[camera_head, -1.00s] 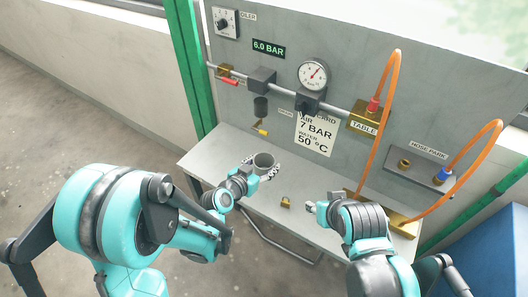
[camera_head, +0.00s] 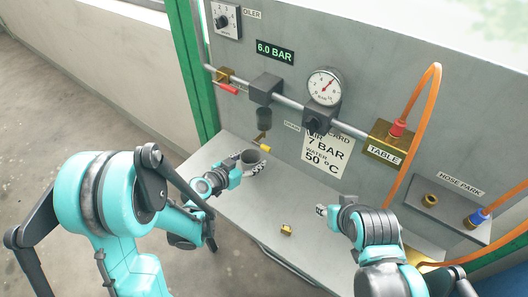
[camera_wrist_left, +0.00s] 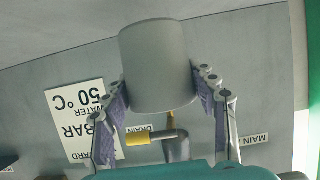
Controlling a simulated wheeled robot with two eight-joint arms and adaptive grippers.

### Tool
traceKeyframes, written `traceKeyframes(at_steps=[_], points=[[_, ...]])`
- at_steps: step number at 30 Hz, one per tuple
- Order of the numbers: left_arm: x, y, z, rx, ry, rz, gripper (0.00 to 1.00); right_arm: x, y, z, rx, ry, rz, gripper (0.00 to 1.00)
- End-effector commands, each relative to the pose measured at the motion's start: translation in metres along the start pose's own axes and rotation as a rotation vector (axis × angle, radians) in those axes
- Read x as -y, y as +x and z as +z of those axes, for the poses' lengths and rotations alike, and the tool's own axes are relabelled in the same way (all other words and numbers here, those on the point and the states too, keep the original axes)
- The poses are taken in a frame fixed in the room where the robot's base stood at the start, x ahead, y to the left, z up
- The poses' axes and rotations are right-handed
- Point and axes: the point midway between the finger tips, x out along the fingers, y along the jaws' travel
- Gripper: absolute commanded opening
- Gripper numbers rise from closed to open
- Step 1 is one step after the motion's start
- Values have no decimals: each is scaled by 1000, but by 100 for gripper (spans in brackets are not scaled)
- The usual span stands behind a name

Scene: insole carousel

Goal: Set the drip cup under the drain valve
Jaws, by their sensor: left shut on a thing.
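The drip cup (camera_head: 251,157) is a grey cylinder. My left gripper (camera_head: 254,167) is shut on it, and in the left wrist view the cup (camera_wrist_left: 158,65) sits between the two fingers (camera_wrist_left: 165,95). The drain valve (camera_head: 264,140), with a yellow-tipped lever, hangs below the dark filter bowl (camera_head: 264,119) on the panel. The cup is close to the valve, just left of and below it in the head view. I cannot tell whether it is directly under the outlet. My right gripper (camera_head: 322,210) is apart, over the shelf's right part; its fingers are too small to judge.
A grey shelf (camera_head: 290,205) runs below the panel. A small brass padlock-like piece (camera_head: 286,230) lies on it. A pressure gauge (camera_head: 324,86), a brass table block (camera_head: 385,146) and an orange hose (camera_head: 418,105) are at the right. Shelf space between the grippers is mostly free.

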Motion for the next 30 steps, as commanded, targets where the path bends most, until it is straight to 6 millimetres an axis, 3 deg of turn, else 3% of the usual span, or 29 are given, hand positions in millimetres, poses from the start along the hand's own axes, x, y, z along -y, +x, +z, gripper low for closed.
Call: traceKeyframes(at_steps=[3,7,15,21,30], points=[[-2,31,-8,0,3,4,25,0,9,7,1,0,0,40],[-1,51,-16,0,2,2,25,0,12,9,1,0,0,40],[-1,71,-25,1,2,2,25,0,16,12,1,0,0,40],[0,84,8,1,1,0,25,0,34,25,1,0,0,40],[0,83,7,1,1,0,25,0,32,24,1,0,0,40]])
